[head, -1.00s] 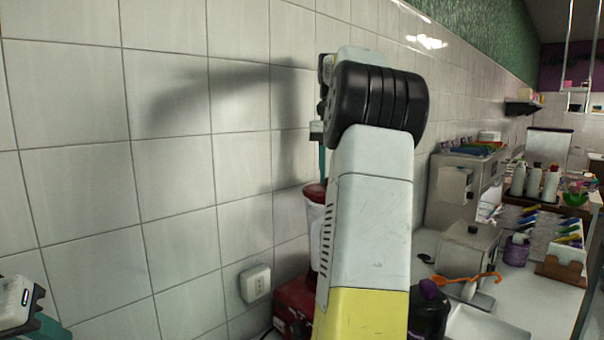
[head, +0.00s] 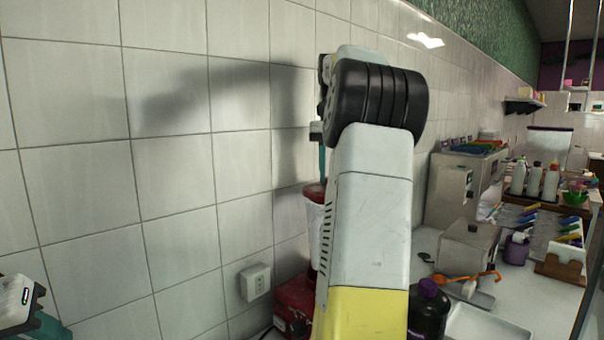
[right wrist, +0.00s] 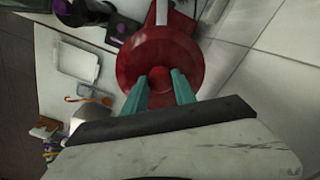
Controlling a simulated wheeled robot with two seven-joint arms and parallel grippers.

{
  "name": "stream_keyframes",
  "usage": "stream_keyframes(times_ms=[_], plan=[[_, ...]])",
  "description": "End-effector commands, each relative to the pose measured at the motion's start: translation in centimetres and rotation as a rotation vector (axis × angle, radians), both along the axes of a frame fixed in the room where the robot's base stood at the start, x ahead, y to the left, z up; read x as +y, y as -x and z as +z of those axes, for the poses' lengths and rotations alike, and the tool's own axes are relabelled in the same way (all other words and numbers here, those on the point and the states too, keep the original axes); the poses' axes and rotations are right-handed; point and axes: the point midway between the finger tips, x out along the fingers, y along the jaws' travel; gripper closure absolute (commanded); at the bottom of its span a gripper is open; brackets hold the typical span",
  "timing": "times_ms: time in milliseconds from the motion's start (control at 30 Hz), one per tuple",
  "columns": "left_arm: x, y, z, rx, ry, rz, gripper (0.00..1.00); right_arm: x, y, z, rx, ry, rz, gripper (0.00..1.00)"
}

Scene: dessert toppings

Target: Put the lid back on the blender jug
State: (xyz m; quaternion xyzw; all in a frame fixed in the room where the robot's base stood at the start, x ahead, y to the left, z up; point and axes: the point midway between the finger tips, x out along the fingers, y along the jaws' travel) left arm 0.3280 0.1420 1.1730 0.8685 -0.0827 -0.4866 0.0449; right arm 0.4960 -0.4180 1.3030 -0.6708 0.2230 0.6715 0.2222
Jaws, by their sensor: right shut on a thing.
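The red lid (right wrist: 140,60) is a round disc with a knob (right wrist: 159,78) in its middle. The two teal fingers of my right gripper (right wrist: 160,92) are closed on the knob. In the head view the lid (head: 314,191) shows at the top of the pale blender jug (head: 313,232), below a teal finger. My right arm covers much of the jug. I cannot tell whether the lid is fully seated on the rim. Part of my left gripper (head: 48,326) shows at the lower left edge; its fingertips are not clear.
The red blender base (head: 292,303) stands by the tiled wall, near a socket (head: 255,282). To the right are a dark bottle with a purple cap (head: 428,308), a white tray (head: 482,328), a steel dispenser (head: 466,247) and several bottles. Some counter is clear between them.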

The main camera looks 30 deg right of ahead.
Motion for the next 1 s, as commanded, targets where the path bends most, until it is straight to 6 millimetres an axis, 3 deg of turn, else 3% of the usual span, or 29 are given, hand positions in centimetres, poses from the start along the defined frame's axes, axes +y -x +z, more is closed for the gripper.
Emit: stream_keyframes(times_ms=[167,200,300,533,633,667,1000], plan=[[0.00,0.00,0.00,0.000,0.000,0.000,0.64,-0.02,0.01,0.02,0.000,0.000,0.000,1.00],[0.00,0.00,0.00,0.000,0.000,0.000,0.64,-0.02,0.01,0.02,0.000,0.000,0.000,0.62],[0.00,0.00,0.00,0.000,0.000,0.000,0.64,-0.02,0.01,0.02,0.000,0.000,0.000,0.42],[0.00,0.00,0.00,0.000,0.000,0.000,0.64,-0.02,0.01,0.01,0.000,0.000,0.000,0.42],[0.00,0.00,0.00,0.000,0.000,0.000,0.64,-0.02,0.01,0.00,0.000,0.000,0.000,0.22],[0.00,0.00,0.00,0.000,0.000,0.000,0.64,-0.02,0.01,0.00,0.000,0.000,0.000,0.20],[0.00,0.00,0.00,0.000,0.000,0.000,0.64,-0.03,0.00,0.15,0.000,0.000,0.000,0.20]])
